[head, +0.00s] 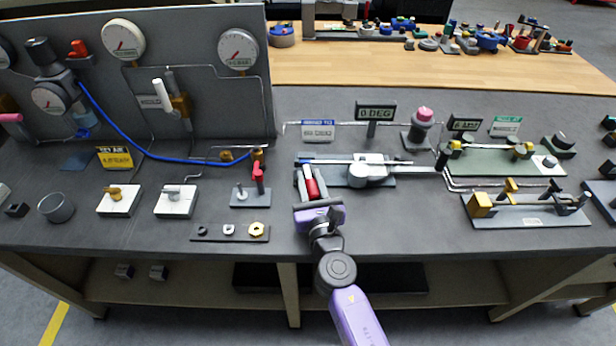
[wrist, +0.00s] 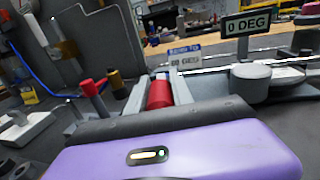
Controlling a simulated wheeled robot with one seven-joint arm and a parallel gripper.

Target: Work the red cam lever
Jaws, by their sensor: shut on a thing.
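My gripper (head: 309,178) is over the front middle of the grey bench, fingers pointing away from me. The red cam lever (head: 312,188) shows as a rounded red piece between the two grey fingers, and the gripper is shut on it. In the wrist view the red cam lever (wrist: 160,93) sits between the finger bars of my gripper (wrist: 166,82). Its lower part is hidden behind the gripper body, and its mount cannot be seen clearly. Just beyond is a grey actuator (head: 370,171) with a long bar. A sign behind it (head: 376,112) reads 0 DEG.
A small red upright handle (head: 258,175) on a grey plate stands close left of my gripper. A strip with nuts (head: 230,232) lies in front of it. Green (head: 505,160) and grey fixtures stand to the right. A gauge panel (head: 200,90) rises at the back left.

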